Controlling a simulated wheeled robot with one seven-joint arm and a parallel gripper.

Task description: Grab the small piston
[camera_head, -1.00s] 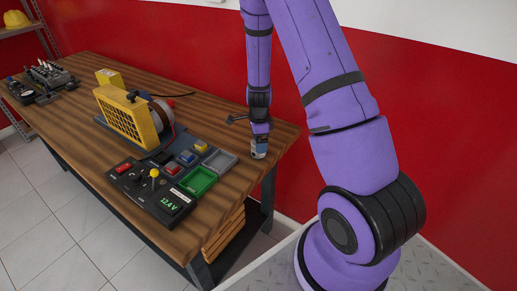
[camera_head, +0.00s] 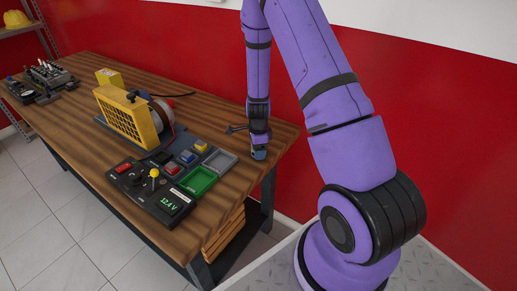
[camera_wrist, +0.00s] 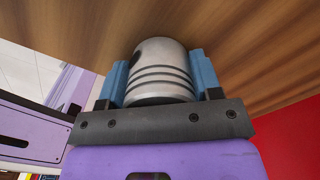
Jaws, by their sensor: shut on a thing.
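The small piston (camera_wrist: 160,72) is a grey metal cylinder with dark ring grooves, seen close up in the wrist view. My gripper (camera_wrist: 163,80) has its two blue fingers on either side of the piston and is shut on it. In the head view my gripper (camera_head: 259,153) is low at the right end of the wooden workbench (camera_head: 225,190). The piston is mostly hidden there by the fingers. I cannot tell whether the piston still touches the bench top.
A grey tray (camera_head: 220,161) and a green tray (camera_head: 197,181) lie left of my gripper. A control panel (camera_head: 150,193) and a yellow-caged machine (camera_head: 127,116) stand farther left. A dark tool (camera_head: 236,129) lies just behind. The red wall (camera_head: 430,120) is behind the bench.

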